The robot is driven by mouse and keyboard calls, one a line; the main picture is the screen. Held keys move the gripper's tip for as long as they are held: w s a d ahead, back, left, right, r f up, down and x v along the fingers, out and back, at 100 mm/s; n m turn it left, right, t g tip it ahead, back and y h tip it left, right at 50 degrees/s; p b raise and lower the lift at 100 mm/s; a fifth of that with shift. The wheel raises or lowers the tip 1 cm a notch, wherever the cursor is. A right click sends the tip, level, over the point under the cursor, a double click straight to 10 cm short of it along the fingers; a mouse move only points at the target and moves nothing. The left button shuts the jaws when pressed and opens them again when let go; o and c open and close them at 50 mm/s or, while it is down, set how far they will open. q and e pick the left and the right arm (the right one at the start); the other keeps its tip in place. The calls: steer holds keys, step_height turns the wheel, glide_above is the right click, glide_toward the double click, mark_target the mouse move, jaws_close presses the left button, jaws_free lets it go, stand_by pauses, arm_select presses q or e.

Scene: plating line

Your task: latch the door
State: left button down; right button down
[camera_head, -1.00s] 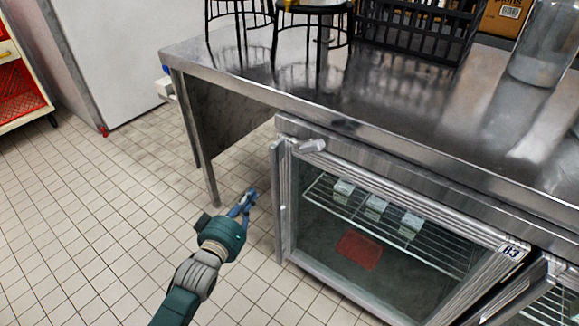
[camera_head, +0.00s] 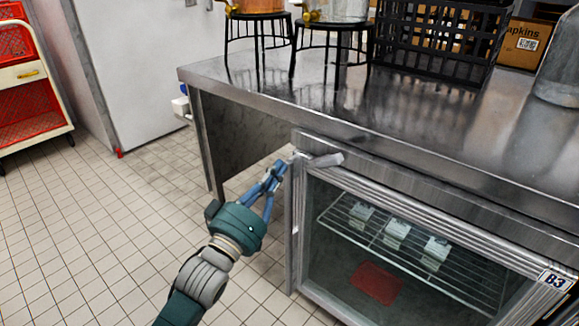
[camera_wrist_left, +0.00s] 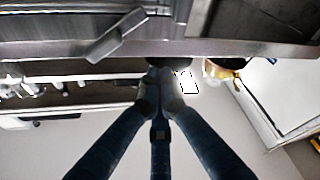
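The door (camera_head: 372,260) is a glass panel in a metal frame under the steel counter. It looks closed or nearly closed; I cannot tell whether a small gap remains. A grey latch lever (camera_head: 324,160) sits at its upper left corner, lying roughly level and pointing right. It also shows in the left wrist view (camera_wrist_left: 116,36), tilted. My left gripper (camera_head: 279,170) is just left of the lever, near the door's upper left corner. In the left wrist view its fingertips (camera_wrist_left: 160,76) meet with nothing visible between them, apart from the lever. My right gripper is out of view.
The steel counter (camera_head: 420,145) overhangs the door. On it stand black wire stands (camera_head: 258,38), a black crate (camera_head: 436,45), a cardboard box (camera_head: 528,45) and a clear container (camera_head: 560,70). Several small boxes sit on a rack behind the glass. Open floor lies left.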

mark_target(324, 162)
arm_select(q)
steer(key=w+d, duration=0.1)
steer(key=w, duration=0.1)
steer(key=w+d+b, duration=0.1)
steer(key=w+d, duration=0.1)
steer(key=w, duration=0.1)
steer(key=w+d+b, duration=0.1)
steer(key=w, duration=0.1)
steer(key=shift+w+d+r, duration=0.15)
steer(key=shift+w+d, duration=0.05)
steer(key=shift+d, duration=0.2)
steer(key=shift+s+d+f, duration=0.35)
steer(key=shift+d+f, duration=0.05)
steer(key=shift+f, duration=0.15)
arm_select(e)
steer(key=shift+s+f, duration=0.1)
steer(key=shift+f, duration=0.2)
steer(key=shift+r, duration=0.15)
arm_select(q)
steer(key=shift+n+p, duration=0.3)
steer(key=shift+n, duration=0.1)
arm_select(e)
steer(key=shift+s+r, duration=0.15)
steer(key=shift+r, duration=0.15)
